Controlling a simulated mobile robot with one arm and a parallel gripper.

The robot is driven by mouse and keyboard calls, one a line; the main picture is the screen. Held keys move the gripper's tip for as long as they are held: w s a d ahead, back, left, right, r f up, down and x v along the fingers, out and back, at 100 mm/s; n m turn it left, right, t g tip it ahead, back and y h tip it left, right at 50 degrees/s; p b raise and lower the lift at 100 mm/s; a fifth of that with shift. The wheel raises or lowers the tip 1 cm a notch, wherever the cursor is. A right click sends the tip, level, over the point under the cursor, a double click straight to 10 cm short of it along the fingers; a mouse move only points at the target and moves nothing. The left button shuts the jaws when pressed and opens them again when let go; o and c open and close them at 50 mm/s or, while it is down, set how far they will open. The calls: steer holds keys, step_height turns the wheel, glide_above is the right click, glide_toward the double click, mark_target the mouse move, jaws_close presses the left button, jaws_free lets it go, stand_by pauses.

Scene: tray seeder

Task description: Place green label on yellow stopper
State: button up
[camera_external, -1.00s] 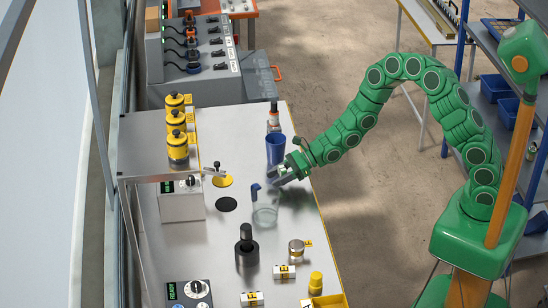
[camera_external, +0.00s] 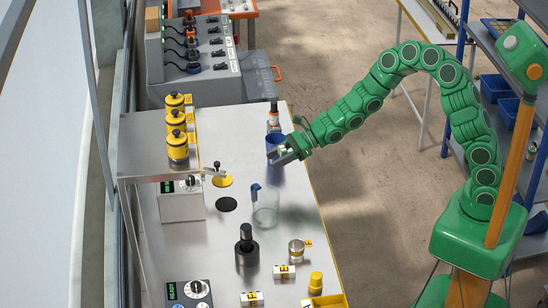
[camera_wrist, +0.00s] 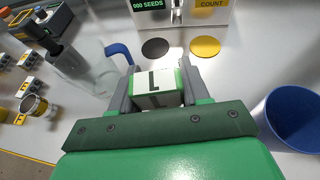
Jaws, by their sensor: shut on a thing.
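My gripper (camera_external: 283,152) is above the far right part of the steel bench, beside and partly over the blue cup. In the wrist view its fingers (camera_wrist: 152,92) are shut on a white block with green sides and a dark L-shaped mark, the green label (camera_wrist: 155,85). It is held clear of the bench. A small yellow piece (camera_external: 316,283), which looks like the yellow stopper, stands upright at the near right of the bench, well away from my gripper.
A clear jug (camera_external: 265,212) with a blue handle stands near my gripper; the blue cup (camera_wrist: 297,118) is at right in the wrist view. A black plunger-like post (camera_external: 246,250), a metal cup (camera_external: 296,252) and white-and-yellow blocks (camera_external: 284,272) stand nearer. Yellow canisters (camera_external: 177,147) stand on a shelf.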

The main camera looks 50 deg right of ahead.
steer(key=s+a+r+n+g+y, duration=0.1)
steer(key=s+a+r+n+g, duration=0.25)
steer(key=s+a, duration=0.55)
steer(key=s+a+r+n+g+y, duration=0.1)
steer(key=s+a+r+n+g, duration=0.2)
steer(key=s+a, duration=0.6)
steer(key=s+a+r+n+g, duration=0.1)
steer(key=s+r+n+g, duration=0.15)
steer(key=s, duration=1.05)
steer(key=s+a+r+n+g, duration=0.1)
steer(key=s+n+g, duration=0.15)
steer(key=s, duration=0.95)
glide_above(315, 288)
steer(key=shift+g+h, duration=0.3)
steer(key=shift+g, duration=0.15)
steer(key=shift+d+f, duration=0.2)
steer(key=shift+f, duration=4.5)
steer(key=shift+a+f, duration=0.15)
steer(key=shift+f, duration=0.1)
steer(key=shift+a+f, duration=0.1)
steer(key=shift+f, duration=1.45)
steer(key=shift+f, duration=0.2)
